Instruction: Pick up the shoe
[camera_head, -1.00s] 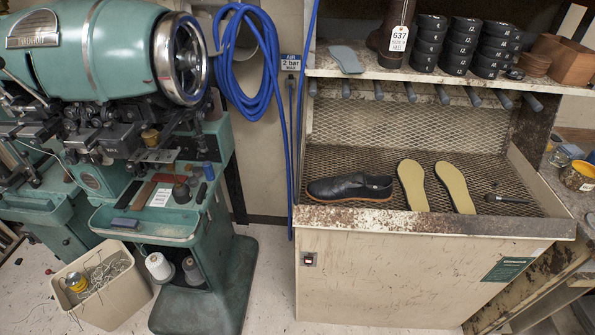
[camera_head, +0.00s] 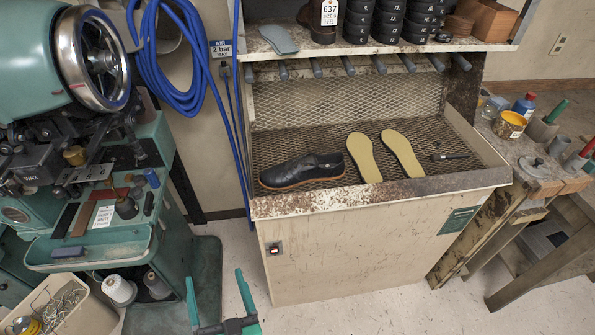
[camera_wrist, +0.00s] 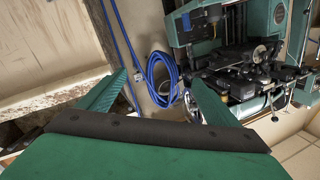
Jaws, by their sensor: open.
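A black shoe (camera_head: 302,169) with a brown sole lies on the mesh tray (camera_head: 285,140) of the cream bench, at the left beside two yellow insoles (camera_head: 362,157). A brown shoe or boot (camera_head: 318,24) with a tag marked 637 stands on the shelf above, cut off by the top edge. My gripper (camera_head: 215,276) is low in the head view, in front of the bench and below the black shoe. Its green fingers are apart with nothing between them. In the wrist view my gripper (camera_wrist: 158,77) is open and empty; no shoe shows there.
The shelf (camera_head: 345,48) overhangs the back of the tray, with pegs below it. The tray has a raised rusty front lip (camera_head: 400,188). A green stitching machine (camera_head: 40,70) stands left, with a blue hose (camera_head: 185,85) between. Open floor lies before the bench.

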